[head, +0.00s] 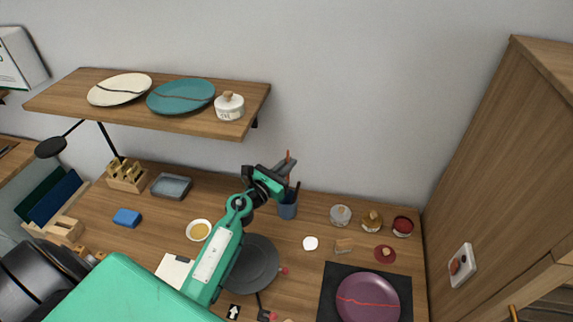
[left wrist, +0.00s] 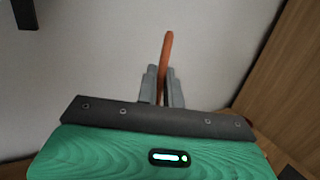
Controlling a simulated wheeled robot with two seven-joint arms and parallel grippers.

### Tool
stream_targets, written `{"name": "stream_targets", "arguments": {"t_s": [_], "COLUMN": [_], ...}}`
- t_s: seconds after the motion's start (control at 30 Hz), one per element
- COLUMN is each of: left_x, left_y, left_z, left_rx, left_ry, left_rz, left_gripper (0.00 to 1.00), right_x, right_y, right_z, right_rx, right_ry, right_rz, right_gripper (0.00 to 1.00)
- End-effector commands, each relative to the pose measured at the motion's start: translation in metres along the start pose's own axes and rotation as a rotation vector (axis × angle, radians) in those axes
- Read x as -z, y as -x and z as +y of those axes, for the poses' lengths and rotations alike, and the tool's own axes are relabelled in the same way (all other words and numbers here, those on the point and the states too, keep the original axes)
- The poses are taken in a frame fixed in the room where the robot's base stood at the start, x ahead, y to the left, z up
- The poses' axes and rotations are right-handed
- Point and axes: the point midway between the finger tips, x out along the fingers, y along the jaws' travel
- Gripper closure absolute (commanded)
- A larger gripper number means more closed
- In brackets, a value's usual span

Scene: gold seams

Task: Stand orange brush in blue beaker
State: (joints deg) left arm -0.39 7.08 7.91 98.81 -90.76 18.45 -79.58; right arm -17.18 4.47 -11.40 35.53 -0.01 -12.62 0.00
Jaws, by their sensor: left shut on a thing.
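My left gripper (head: 286,168) is above the blue beaker (head: 288,208), which stands upright near the back of the table. The gripper is shut on the orange brush (head: 288,154), whose upper end sticks up past the fingers. In the left wrist view, the orange brush (left wrist: 167,50) rises nearly upright between the two grey fingers (left wrist: 163,88). A thin dark stick (head: 297,190) shows at the beaker's rim. My right gripper is out of view.
A wall shelf (head: 200,122) with plates and a lidded jar hangs at the back left. A dark round disc (head: 252,265) lies in front of the beaker. Small pots (head: 340,215) stand to its right. A tall wooden cabinet (head: 490,170) closes off the right side.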

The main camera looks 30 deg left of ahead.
Motion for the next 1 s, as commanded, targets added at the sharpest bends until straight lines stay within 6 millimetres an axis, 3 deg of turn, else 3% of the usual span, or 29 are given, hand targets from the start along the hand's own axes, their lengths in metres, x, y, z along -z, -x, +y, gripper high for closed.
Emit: {"name": "stream_targets", "arguments": {"t_s": [0.23, 1.0], "left_x": [0.025, 0.082], "left_y": [0.003, 0.009], "left_z": [0.000, 0.000], "left_rx": [0.000, 0.000], "left_ry": [0.000, 0.000], "left_rz": [0.000, 0.000], "left_gripper": [1.00, 1.00], "right_x": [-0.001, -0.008], "right_y": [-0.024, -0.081], "right_z": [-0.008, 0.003], "right_rx": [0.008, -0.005], "right_ry": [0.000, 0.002], "right_rz": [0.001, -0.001], "right_gripper": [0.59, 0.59]}}
